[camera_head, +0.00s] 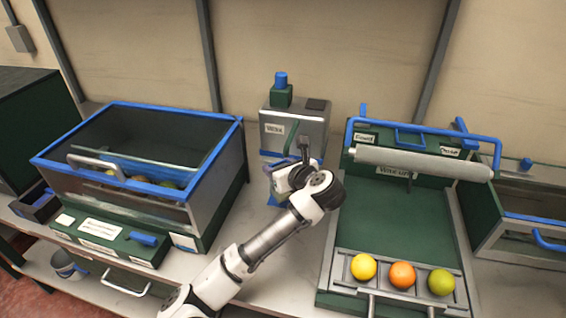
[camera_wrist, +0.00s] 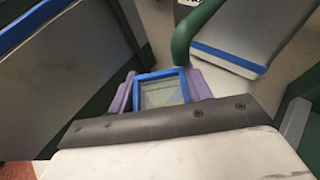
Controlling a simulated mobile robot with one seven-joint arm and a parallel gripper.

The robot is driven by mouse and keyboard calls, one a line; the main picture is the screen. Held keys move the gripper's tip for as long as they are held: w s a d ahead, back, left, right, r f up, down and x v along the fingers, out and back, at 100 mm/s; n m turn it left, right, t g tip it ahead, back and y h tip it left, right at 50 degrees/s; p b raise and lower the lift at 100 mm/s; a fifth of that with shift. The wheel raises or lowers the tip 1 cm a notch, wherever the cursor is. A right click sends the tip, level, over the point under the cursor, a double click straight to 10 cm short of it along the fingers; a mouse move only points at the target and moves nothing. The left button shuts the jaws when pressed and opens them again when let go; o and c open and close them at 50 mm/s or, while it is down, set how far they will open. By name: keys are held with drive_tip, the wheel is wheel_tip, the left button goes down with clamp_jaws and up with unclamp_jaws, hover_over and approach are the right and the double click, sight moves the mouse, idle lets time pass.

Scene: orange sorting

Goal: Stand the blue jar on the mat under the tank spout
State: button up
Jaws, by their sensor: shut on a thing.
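The blue jar (camera_wrist: 161,73) shows in the wrist view as a square blue rim around a clear, see-through opening. The purple fingers of my gripper (camera_wrist: 160,92) press on its left and right sides, so it is shut on the jar. In the head view my gripper (camera_head: 274,188) is in front of the metal tank (camera_head: 312,128), and my wrist hides most of the jar. The tank's green spout (camera_wrist: 190,38) curves down just beyond the jar in the wrist view. A bit of blue shows below my gripper in the head view; I cannot tell whether it is jar or mat.
A large blue-rimmed bin (camera_head: 205,192) with fruit inside stands at the left. A green press station (camera_head: 403,215) with a roller and blue handle stands at the right, with yellow, orange and green fruit in its front tray. The tank stands between them, near the back wall.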

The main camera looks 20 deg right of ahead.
sight(286, 160)
drive_tip(key=shift+w+d+r+p, duration=0.15)
drive_tip(key=shift+w+d, duration=0.25)
drive_tip(key=shift+w, duration=0.2)
drive_tip(key=shift+w+d+p, duration=0.15)
drive_tip(key=shift+w+d, duration=0.25)
drive_tip(key=shift+w, duration=0.2)
drive_tip(key=shift+w+d+f, duration=0.2)
drive_tip(key=shift+w+f, duration=0.05)
drive_tip(key=shift+w, duration=0.05)
drive_tip(key=shift+f+p, duration=0.65)
drive_tip(key=shift+f, duration=1)
drive_tip(key=shift+f, duration=0.1)
drive_tip(key=o, duration=1.2)
